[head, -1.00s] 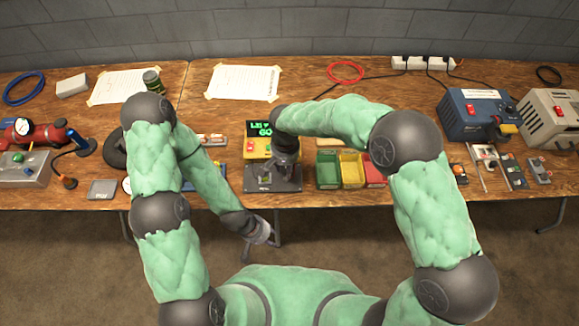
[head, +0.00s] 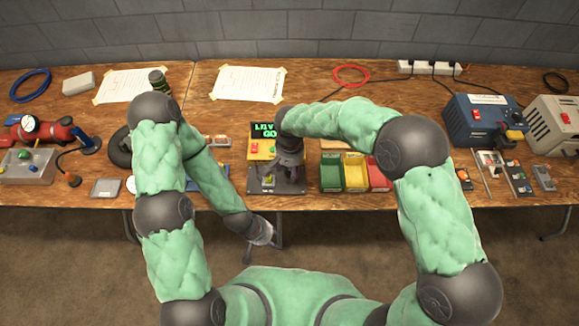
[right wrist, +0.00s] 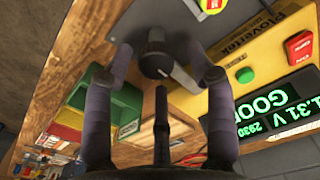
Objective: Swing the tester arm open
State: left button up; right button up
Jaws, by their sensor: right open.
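The tester (head: 262,150) is a yellow box with a green-lit display, on a dark base plate (head: 262,187) near the table's front edge. In the right wrist view its yellow panel (right wrist: 262,45) has a red and a green button, and the display (right wrist: 275,115) reads 1.31 V GOOD. A dark arm with a black rounded knob (right wrist: 155,58) shows there. My right gripper (head: 290,165) is at the tester's right side. In the wrist view its open fingers (right wrist: 158,60) stand either side of the knob; contact is unclear. My left gripper (head: 266,235) hangs in front of the table edge.
Green, yellow and red bins (head: 355,172) stand just right of the tester. A blue power unit (head: 484,118) and small tools lie farther right. A red device (head: 40,130) and grey box (head: 27,167) are at left. Papers (head: 248,84) lie behind.

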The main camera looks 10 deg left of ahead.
aim_at(290, 170)
jog(key=shift+r, duration=0.1)
notch_tip(290, 170, up, 12)
dwell(0.5)
dwell(0.5)
